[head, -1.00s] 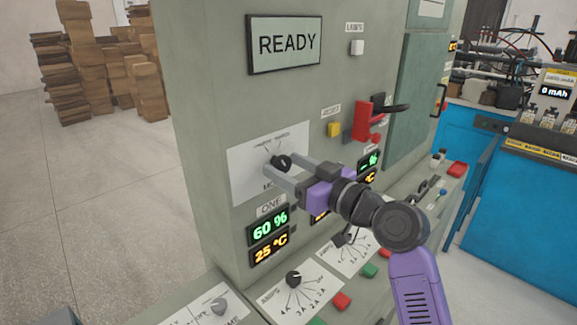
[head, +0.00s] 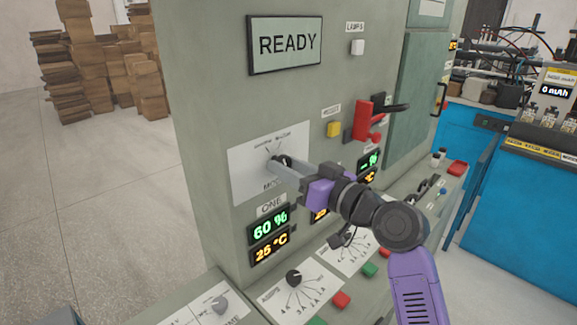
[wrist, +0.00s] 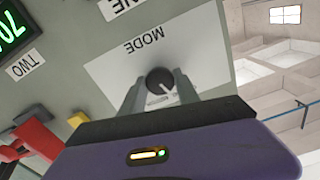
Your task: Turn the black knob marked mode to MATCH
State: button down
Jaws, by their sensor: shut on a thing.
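The black mode knob (head: 286,160) sits on a white plate (head: 244,180) on the grey cabinet. It also shows in the wrist view (wrist: 159,79), with a pale pointer line toward the picture's lower right. My gripper (head: 280,166) is shut on the knob, one finger on each side. In the wrist view my gripper (wrist: 160,90) has the knob between its fingertips, and the word MODE appears upside down above it. Two small labels stand above the knob in the head view; their words are too small to read surely. My gripper hides part of the plate and marks.
A READY screen (head: 285,43) is above the plate. A red lever (head: 366,121) and yellow button (head: 334,129) stand to the right. Lit readouts (head: 269,225) and a sloped desk with black dials (head: 293,278) are below. Open floor lies left.

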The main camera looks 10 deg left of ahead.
jog(key=shift+m+p, duration=2.15)
jog(key=shift+m, duration=2.75)
jog(key=c, duration=0.9)
grip_release()
jog(key=b+v, duration=0.2)
jog(key=v, duration=0.6)
